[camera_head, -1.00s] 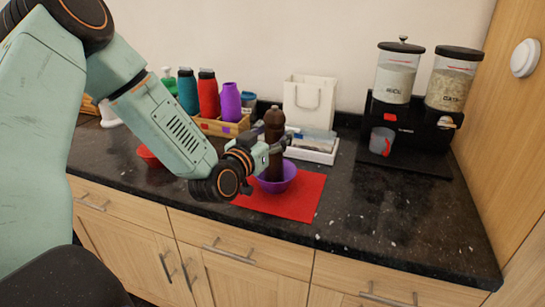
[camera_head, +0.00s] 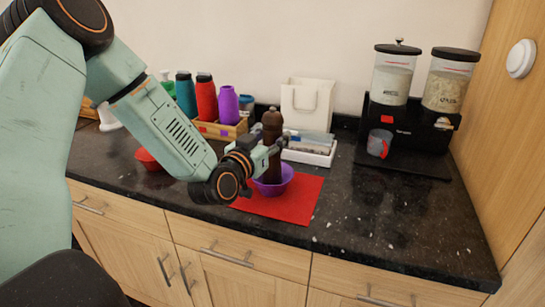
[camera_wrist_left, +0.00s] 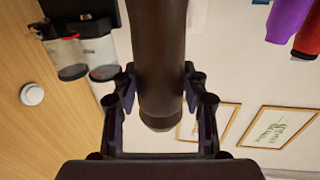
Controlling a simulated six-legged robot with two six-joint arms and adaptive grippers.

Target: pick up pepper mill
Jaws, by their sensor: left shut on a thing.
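The dark brown pepper mill (camera_head: 272,130) stands upright in the head view, its lower end at the purple bowl (camera_head: 277,182). I cannot tell whether it is inside the bowl or in front of or behind it. My left gripper (camera_head: 272,148) is shut on the pepper mill at its middle. In the left wrist view the pepper mill (camera_wrist_left: 158,60) runs between the two fingers of my left gripper (camera_wrist_left: 160,100). My right gripper is not in view.
The bowl is on a red mat (camera_head: 295,203) on the dark counter (camera_head: 370,215). Behind are a white tray (camera_head: 310,157), a white bag (camera_head: 306,103) and a wooden crate (camera_head: 220,130) with bottles. A red bowl (camera_head: 147,158) is left. Dispensers (camera_head: 395,75) stand right. The counter's front right is clear.

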